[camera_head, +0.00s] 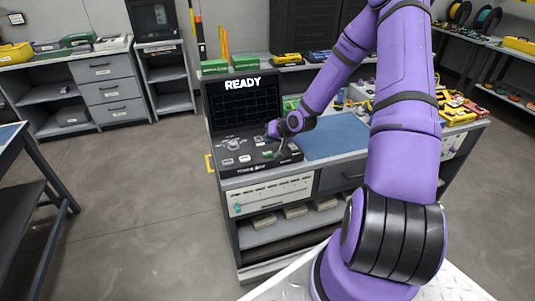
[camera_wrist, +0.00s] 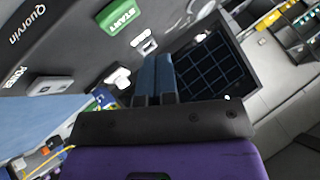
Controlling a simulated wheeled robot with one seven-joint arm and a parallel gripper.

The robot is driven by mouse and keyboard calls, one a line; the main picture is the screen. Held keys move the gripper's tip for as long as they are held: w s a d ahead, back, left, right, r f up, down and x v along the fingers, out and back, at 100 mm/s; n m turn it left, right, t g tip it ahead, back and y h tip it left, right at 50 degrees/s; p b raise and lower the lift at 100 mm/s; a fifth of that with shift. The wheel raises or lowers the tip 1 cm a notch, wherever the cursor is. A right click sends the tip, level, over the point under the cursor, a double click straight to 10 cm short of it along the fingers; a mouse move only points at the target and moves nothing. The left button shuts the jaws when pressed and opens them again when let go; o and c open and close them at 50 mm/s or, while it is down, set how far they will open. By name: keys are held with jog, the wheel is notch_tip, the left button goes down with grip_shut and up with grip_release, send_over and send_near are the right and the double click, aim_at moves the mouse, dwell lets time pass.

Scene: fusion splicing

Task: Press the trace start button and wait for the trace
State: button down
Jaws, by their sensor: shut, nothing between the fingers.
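The trace instrument stands at the left end of the bench, its dark screen (camera_head: 244,108) reading "READY" above an empty grid. The screen (camera_wrist: 215,65) also shows in the wrist view. A green button marked START (camera_wrist: 119,16) is on the dark control panel (camera_head: 232,171). My gripper (camera_wrist: 154,60) is shut and empty, its fingers together over the panel. In the wrist view the fingertips appear apart from the START button, below and to its right. In the head view my gripper (camera_head: 279,152) is small over the panel's right part. The exact height over the panel cannot be told.
Other pale controls (camera_wrist: 117,78) and a POWER button (camera_wrist: 48,86) are close by on the panel. A blue mat (camera_head: 335,137) lies right of the instrument. Yellow and red items (camera_head: 458,108) crowd the bench's right end. Open floor lies to the left.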

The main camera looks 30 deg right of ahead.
aim_at(269, 152)
jog(key=shift+f, duration=1.35)
jog(key=shift+f, duration=0.15)
dwell(1.0)
jog(key=shift+f, duration=0.25)
jog(key=shift+f, duration=0.45)
dwell(0.8)
jog(key=shift+r, duration=0.9)
jog(key=shift+r, duration=0.1)
jog(key=shift+r, duration=2.4)
